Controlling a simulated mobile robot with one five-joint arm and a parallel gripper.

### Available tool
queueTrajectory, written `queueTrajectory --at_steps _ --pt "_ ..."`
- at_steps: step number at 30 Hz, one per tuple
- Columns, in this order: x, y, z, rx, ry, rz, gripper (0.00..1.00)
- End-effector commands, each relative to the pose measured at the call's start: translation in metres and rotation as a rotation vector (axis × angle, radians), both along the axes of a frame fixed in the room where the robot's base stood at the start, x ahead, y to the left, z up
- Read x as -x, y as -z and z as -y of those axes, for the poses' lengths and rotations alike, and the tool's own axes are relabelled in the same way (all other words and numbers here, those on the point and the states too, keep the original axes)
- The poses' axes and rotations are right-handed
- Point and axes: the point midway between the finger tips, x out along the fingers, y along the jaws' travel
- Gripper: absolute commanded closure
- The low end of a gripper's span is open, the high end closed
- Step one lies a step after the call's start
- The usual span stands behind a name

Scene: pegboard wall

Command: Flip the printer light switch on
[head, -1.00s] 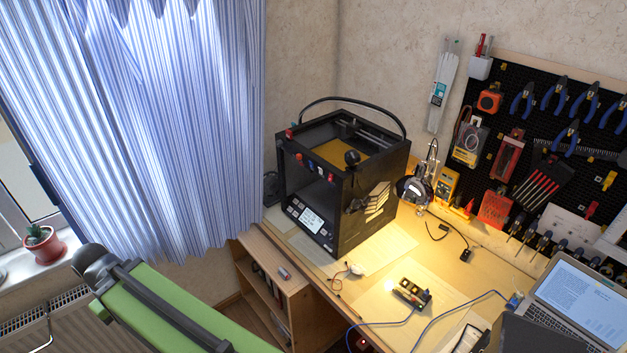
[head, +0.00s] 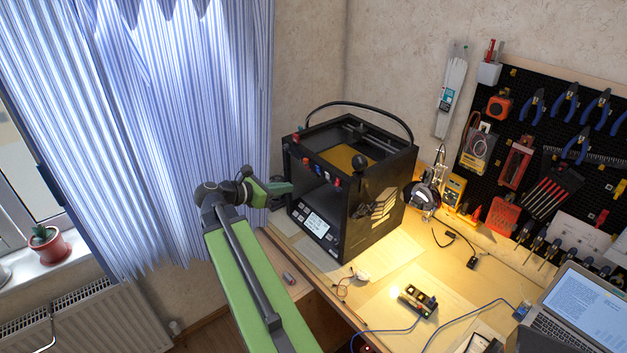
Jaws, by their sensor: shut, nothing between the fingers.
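The black 3D printer (head: 385,190) stands on the desk, its front turned to the left. Small red, blue and white parts (head: 320,170) sit along its upper front bar. A lit control panel (head: 316,225) with buttons is at its lower front. I cannot tell which small part is the light switch, or its position. My gripper (head: 288,187) is shut and empty. In the picture it meets the printer's left front edge, below the upper bar; I cannot tell if they touch.
My green arm rises from the bottom centre. A blue striped curtain (head: 150,130) hangs at left. A lit lamp (head: 423,198) stands right of the printer. A small device (head: 417,300), cables and a laptop (head: 575,310) are on the desk. A tool pegboard (head: 560,130) is on the wall.

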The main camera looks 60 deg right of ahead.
Motion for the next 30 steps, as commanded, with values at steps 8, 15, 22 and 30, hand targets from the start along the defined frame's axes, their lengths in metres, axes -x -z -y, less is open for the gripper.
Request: queueTrajectory --at_steps 8,15,22,30 --pt "0.000 -0.001 0.000 0.003 -0.003 -0.010 1.00" --pt "0.008 0.011 0.022 0.002 -0.001 -0.008 1.00" --pt "0.022 0.029 0.067 0.002 0.000 -0.007 1.00" --pt "0.036 0.019 0.110 0.002 -0.003 -0.007 1.00"
